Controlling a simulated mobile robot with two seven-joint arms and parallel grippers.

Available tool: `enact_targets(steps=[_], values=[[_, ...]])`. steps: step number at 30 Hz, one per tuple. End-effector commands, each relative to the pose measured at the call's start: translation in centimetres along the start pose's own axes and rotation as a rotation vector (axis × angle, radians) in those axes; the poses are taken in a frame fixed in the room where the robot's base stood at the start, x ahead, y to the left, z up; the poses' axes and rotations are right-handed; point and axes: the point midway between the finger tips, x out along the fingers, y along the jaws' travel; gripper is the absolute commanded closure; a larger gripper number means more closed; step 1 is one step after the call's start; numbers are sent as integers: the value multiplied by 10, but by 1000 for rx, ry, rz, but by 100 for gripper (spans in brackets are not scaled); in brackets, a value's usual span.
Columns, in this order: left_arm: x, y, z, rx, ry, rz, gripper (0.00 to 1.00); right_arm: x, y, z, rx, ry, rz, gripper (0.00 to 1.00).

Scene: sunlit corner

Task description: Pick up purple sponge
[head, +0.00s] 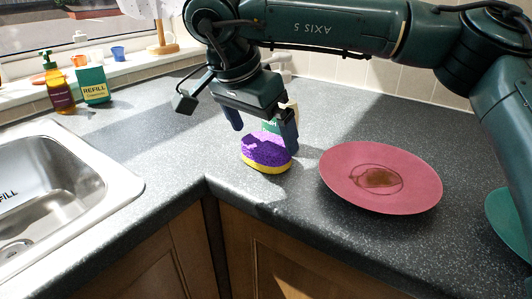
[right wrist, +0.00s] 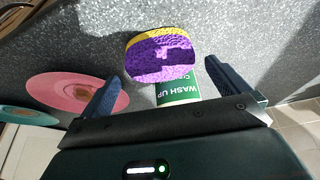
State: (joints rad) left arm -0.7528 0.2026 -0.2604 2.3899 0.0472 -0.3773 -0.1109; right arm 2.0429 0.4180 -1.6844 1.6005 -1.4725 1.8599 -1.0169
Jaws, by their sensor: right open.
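The purple sponge (head: 266,149) has a yellow bottom layer and sits on the grey counter near its inner corner. In the right wrist view the sponge (right wrist: 160,57) shows ahead of the fingers, roughly centred between them. My right gripper (head: 262,133) is open and empty, just above and behind the sponge, with one finger at its right side. I cannot tell whether that finger touches it. In the right wrist view the gripper (right wrist: 165,82) has its two fingers spread apart. My left gripper is in neither view.
A green and white wash-up bottle (right wrist: 178,93) stands close behind the sponge. A stained pink plate (head: 381,177) lies right of it. A steel sink (head: 120,180) is at left. A soap bottle (head: 58,88) and a refill box (head: 93,85) stand beyond it. The counter's front edge is close.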

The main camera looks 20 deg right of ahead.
Motion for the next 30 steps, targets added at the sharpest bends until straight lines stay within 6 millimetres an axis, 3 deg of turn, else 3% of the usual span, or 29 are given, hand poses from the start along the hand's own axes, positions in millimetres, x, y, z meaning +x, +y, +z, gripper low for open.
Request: enact_targets(steps=[6,14,26,30], values=[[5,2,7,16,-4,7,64,36,0,1,0,-2,2,0],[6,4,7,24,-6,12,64,41,0,0,0,-1,0,0],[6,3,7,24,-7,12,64,40,0,0,-1,-1,0,31],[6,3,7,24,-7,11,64,40,0,0,-1,-1,0,33]])
